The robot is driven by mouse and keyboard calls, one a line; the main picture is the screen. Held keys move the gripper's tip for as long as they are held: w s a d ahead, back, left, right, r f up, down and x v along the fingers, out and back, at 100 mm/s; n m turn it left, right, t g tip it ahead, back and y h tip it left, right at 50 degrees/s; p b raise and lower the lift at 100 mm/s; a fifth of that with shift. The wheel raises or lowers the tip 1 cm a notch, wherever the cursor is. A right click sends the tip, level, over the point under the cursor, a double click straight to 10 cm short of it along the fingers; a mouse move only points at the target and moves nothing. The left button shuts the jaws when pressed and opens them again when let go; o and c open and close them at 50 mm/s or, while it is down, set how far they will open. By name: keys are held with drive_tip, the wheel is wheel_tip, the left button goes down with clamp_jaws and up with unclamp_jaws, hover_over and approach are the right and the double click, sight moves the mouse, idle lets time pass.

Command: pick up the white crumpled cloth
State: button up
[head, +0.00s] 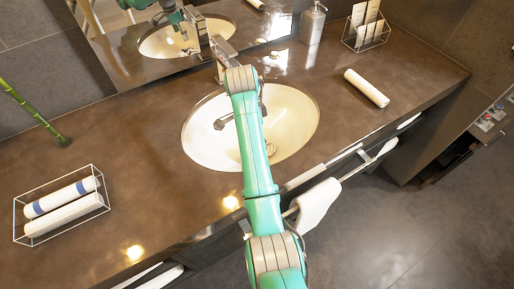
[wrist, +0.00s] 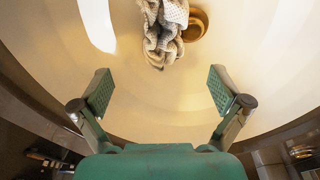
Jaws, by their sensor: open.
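A crumpled cloth (wrist: 165,35) in white and grey-beige tones lies bunched in the sink bowl, at the top middle of the wrist view. It sits right beside the round brass drain (wrist: 196,25). In the head view my arm hides the cloth. My gripper (wrist: 160,92) is open and empty, with its two green-padded fingers wide apart. It is over the sink (head: 293,118), and the cloth lies beyond the fingertips, roughly between their lines and apart from them.
The faucet (head: 222,50) stands behind the sink. A rolled white towel (head: 366,87) lies on the counter to the right. A wire basket (head: 20,228) with rolled towels is at the left. A white towel (head: 316,205) hangs on the front rail. The counter left of the sink is mostly clear.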

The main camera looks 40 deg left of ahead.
drive_tip(key=f, duration=0.3)
drive_tip(key=w+f, duration=0.1)
drive_tip(key=f, duration=0.5)
drive_tip(key=shift+w+d+f, duration=0.2)
drive_tip(key=shift+w+d, duration=0.05)
drive_tip(key=c, duration=1.2)
